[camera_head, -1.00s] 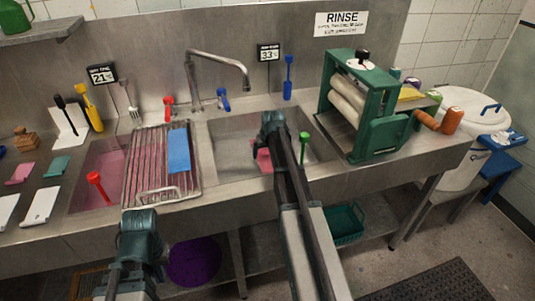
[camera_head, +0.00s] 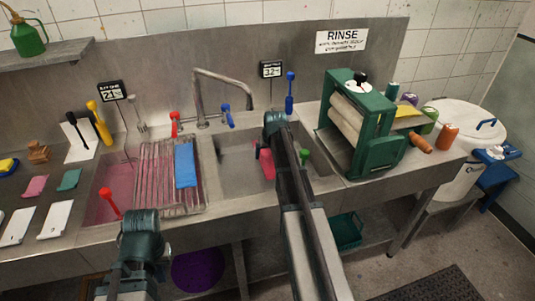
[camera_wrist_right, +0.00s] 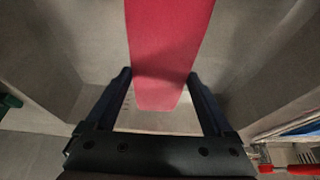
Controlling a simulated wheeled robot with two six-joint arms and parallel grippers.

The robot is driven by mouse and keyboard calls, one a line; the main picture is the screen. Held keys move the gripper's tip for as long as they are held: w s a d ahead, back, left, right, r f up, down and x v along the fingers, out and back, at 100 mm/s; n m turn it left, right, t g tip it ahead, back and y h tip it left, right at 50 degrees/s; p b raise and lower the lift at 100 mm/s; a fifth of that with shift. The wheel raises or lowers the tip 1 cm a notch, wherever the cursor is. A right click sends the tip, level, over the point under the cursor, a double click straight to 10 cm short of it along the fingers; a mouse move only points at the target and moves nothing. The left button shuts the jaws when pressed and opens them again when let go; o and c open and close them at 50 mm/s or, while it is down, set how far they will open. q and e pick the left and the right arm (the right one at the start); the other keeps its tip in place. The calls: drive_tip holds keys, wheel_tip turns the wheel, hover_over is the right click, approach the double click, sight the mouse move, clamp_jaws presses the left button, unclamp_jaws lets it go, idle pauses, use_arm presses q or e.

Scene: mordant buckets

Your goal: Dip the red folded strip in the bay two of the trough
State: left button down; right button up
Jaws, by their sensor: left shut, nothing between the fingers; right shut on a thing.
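The red folded strip (camera_head: 267,165) hangs below my right gripper (camera_head: 270,127), over the right basin of the trough (camera_head: 232,165). The right wrist view shows the red strip (camera_wrist_right: 168,50) between the two fingers of the right gripper (camera_wrist_right: 162,85), which is shut on it. I cannot tell whether the strip's lower end touches the liquid. The trough's left bay (camera_head: 118,185) holds pink liquid and lies partly under a wire rack (camera_head: 155,175). My left gripper (camera_head: 140,220) is shut and empty in front of the trough's front edge.
A blue strip (camera_head: 185,165) lies on the rack. A faucet (camera_head: 225,78) arches behind the basin. A green-handled tool (camera_head: 304,156) stands at the basin's right, close to my right arm. A green roller wringer (camera_head: 360,125) stands farther right. White cards (camera_head: 55,220) lie at left.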

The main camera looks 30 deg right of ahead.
sight(268, 157)
drive_tip(key=shift+r+p, duration=1.95)
drive_tip(key=shift+r, duration=0.35)
idle(1.4)
wheel_tip(268, 157, up, 5)
drive_tip(key=p, duration=0.5)
